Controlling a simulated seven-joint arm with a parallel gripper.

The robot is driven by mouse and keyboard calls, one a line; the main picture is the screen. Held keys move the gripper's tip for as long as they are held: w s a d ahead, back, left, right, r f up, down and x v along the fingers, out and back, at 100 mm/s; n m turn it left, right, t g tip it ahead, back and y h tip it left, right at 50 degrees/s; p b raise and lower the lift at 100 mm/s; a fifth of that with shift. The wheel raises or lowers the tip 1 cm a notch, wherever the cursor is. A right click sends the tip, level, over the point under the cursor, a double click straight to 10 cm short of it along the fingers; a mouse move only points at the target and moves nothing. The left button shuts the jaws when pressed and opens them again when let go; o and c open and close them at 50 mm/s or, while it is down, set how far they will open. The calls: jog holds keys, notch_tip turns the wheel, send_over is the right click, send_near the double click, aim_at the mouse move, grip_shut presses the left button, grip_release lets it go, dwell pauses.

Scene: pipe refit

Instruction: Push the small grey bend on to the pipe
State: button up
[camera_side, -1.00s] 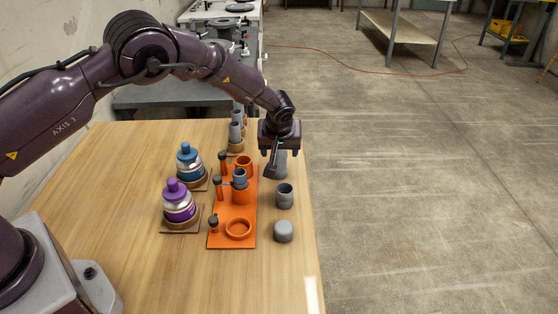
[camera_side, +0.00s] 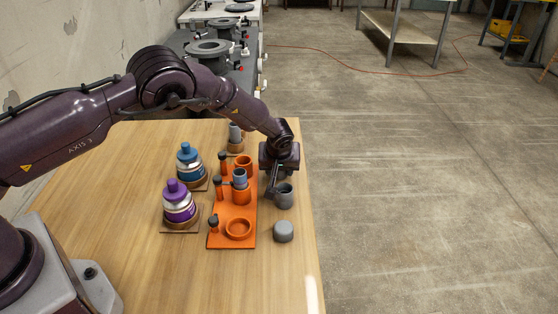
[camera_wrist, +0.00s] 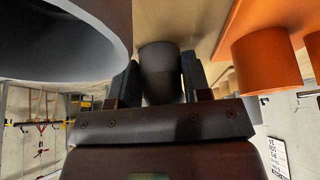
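A grey pipe (camera_side: 240,176) stands upright in the middle orange holder (camera_side: 241,196) of the orange board. My gripper (camera_side: 273,187) points down, low over the right side of the table, right of the board. In the wrist view a small grey round part (camera_wrist: 160,73), which may be the small bend, sits between my gripper's two fingers (camera_wrist: 160,82). Whether the fingers press on it I cannot tell. In the side view my gripper hides that part. A grey open-topped part (camera_side: 285,197) stands just in front of my gripper; I cannot tell its exact shape.
A grey cap-like part (camera_side: 283,231) stands nearer the front. The orange board (camera_side: 219,239) carries empty rings and dark-knobbed posts (camera_side: 213,223). Blue-topped (camera_side: 189,158) and purple-topped (camera_side: 178,201) bottles stand left of it. The table's right edge is close to my gripper.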

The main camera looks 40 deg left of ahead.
jog(key=shift+c, duration=0.9)
jog(key=shift+r, duration=0.15)
jog(key=shift+r, duration=0.45)
jog(key=shift+r, duration=0.15)
jog(key=shift+r, duration=0.9)
